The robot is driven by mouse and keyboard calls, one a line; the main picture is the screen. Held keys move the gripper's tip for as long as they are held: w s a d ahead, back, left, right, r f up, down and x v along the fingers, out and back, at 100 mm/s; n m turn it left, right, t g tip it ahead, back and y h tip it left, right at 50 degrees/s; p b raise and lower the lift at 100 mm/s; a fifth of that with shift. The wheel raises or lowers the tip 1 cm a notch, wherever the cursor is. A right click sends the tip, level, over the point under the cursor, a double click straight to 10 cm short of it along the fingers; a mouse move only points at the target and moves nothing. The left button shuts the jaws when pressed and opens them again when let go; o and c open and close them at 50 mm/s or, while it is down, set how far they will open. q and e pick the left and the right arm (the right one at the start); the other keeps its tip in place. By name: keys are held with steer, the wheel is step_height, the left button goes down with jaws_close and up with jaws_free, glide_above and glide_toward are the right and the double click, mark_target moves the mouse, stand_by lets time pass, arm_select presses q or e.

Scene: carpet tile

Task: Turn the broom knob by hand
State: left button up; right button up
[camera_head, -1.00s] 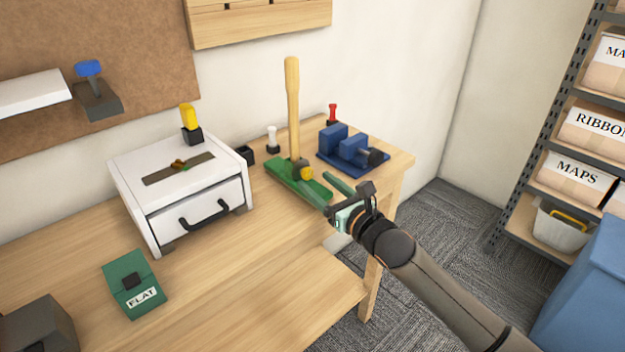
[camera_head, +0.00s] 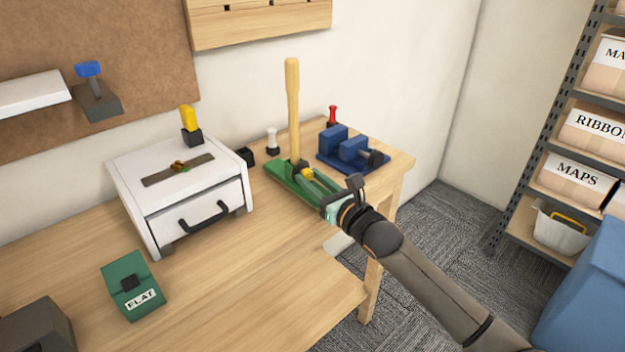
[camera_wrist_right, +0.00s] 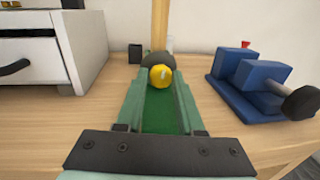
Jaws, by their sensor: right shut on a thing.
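The broom stands on the bench with its green head (camera_head: 285,176) lying flat and its wooden handle (camera_head: 292,105) upright. A yellow knob (camera_head: 306,173) sits at the foot of the handle; it also shows in the right wrist view (camera_wrist_right: 160,77). My right gripper (camera_head: 311,177) reaches in from the right, low over the green head. Its two green fingers are shut on the yellow knob, one on each side, and partly hide it in the head view. My left gripper is not in view.
A blue vise (camera_head: 352,150) stands close to the right of the broom. A white drawer box (camera_head: 187,185) stands to the left, with a green block marked FLAT (camera_head: 134,287) before it. Small black holders stand behind. The front bench top (camera_head: 250,270) is clear.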

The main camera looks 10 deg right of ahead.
jaws_close()
arm_select(q)
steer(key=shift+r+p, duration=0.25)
steer(key=shift+p, duration=0.05)
arm_select(e)
steer(key=shift+r+m+p, duration=0.2)
steer(key=shift+m+p, duration=0.65)
steer(key=shift+m, duration=0.15)
steer(key=shift+m+p, duration=0.65)
steer(key=shift+m, duration=0.05)
steer(key=shift+m+g+p, duration=0.4)
steer(key=shift+m+p, duration=0.3)
steer(key=shift+m, duration=0.2)
steer(key=shift+m+p, duration=0.3)
steer(key=shift+m, duration=0.2)
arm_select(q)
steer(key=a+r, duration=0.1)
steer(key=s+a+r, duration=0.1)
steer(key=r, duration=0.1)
arm_select(e)
steer(key=shift+f, duration=0.1)
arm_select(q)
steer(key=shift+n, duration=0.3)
arm_select(e)
steer(key=shift+m, duration=0.3)
